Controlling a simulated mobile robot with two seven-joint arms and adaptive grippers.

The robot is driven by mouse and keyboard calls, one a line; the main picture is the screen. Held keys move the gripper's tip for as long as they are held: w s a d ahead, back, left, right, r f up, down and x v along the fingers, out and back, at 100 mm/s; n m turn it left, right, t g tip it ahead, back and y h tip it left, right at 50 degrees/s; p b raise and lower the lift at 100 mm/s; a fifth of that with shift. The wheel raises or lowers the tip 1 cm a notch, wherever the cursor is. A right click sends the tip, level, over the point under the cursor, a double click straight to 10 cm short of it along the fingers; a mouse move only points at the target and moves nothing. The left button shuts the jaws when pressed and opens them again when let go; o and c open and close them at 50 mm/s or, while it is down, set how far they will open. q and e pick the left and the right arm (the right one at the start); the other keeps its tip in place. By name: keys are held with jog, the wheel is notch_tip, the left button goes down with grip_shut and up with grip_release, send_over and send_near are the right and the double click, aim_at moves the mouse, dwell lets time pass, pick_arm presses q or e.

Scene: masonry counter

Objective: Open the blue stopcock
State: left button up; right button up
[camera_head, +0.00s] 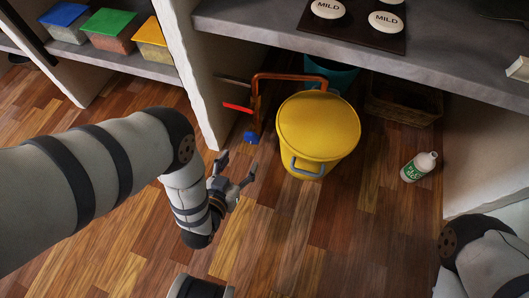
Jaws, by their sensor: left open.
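The blue stopcock (250,136) is a small blue handle low on the copper-coloured pipework (257,95), under the counter, left of the yellow bin. A red lever (237,108) sits above it on the same pipework. My left gripper (237,174) is open and empty, in front of and below the blue stopcock in the picture, apart from it. My right arm shows at the lower right edge, but its gripper is not in view.
A yellow lidded bin (318,126) stands just right of the stopcock. A masonry wall (200,75) is left of the pipes; the counter (432,58) overhangs.

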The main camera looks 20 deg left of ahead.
aim_at(251, 140)
pick_arm(q)
jog(key=b+x, duration=0.2)
jog(key=x, duration=0.2)
jog(key=b+x, duration=0.2)
jog(key=x, duration=0.2)
jog(key=b+x, duration=0.2)
jog(key=x, duration=0.2)
jog(key=shift+w+a+b, duration=0.1)
jog(key=shift+a+b, duration=0.25)
jog(key=shift+a, duration=0.05)
pick_arm(e)
jog(key=f, duration=0.4)
jog(key=shift+a+f, duration=0.2)
jog(key=shift+f, duration=0.05)
pick_arm(q)
jog(key=shift+c, duration=0.2)
